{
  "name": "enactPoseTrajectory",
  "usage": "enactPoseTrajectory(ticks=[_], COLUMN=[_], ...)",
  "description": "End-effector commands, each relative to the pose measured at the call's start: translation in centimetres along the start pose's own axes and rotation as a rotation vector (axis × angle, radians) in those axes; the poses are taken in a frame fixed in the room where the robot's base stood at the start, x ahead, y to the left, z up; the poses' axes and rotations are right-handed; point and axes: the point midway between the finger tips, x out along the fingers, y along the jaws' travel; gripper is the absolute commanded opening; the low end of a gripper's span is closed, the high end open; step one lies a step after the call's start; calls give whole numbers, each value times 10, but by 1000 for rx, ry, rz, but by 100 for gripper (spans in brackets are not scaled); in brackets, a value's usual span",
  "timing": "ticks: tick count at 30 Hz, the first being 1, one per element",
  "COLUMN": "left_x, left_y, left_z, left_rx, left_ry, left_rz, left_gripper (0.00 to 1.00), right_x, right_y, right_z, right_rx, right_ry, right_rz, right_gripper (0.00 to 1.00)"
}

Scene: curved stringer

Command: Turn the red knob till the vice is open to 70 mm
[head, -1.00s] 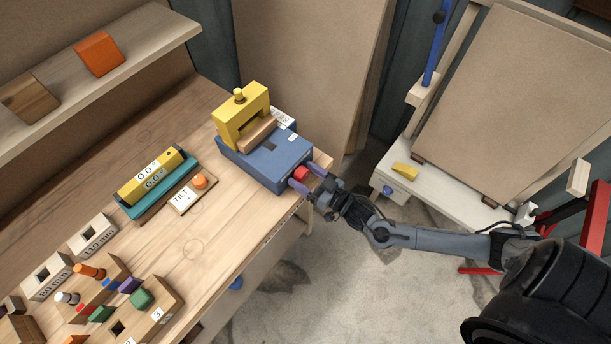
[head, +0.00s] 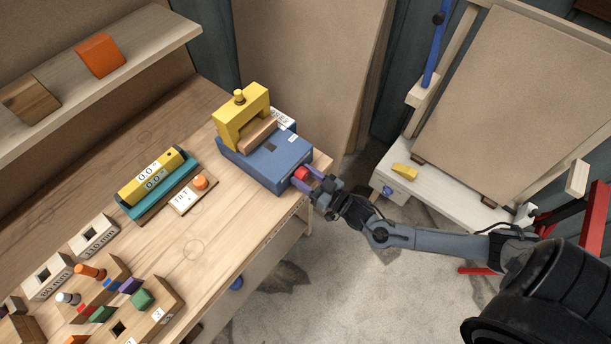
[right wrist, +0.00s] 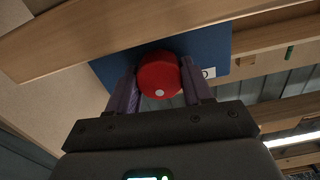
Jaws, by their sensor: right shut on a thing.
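The vice is a blue block (head: 270,160) with a yellow bridge-shaped frame (head: 232,119) on top, at the far right end of the workbench. A wooden piece (head: 258,135) lies by the yellow frame. The red knob (head: 301,173) is on the vice's front face. My right gripper (head: 309,179) is shut on the red knob, with its purple fingers on either side. In the right wrist view the red knob (right wrist: 159,76) sits between the two fingers, with a pale dot low on its face. The jaw opening cannot be read. My left gripper is not in view.
A yellow level in a teal holder (head: 157,184) and a TILT board with an orange button (head: 200,182) lie left of the vice. Blocks marked 80 mm (head: 47,276) and 110 mm (head: 93,235) stand further left. A white side table (head: 432,195) stands at right.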

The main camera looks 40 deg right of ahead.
Motion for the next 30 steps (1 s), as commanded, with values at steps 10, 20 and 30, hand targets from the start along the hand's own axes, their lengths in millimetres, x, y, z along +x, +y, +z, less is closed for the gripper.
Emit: enactPoseTrajectory(ticks=[10,20,30], left_x=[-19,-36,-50], left_y=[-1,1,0], left_z=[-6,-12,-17], left_rx=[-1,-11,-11], left_ry=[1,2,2], left_rz=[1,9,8], left_gripper=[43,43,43], right_x=[0,0,0], right_y=[0,-1,-1], right_z=[-3,-3,-2], right_rx=[-238,-552,-864], right_ry=[0,-1,2], right_rz=[1,1,0], right_gripper=[20,20,20])
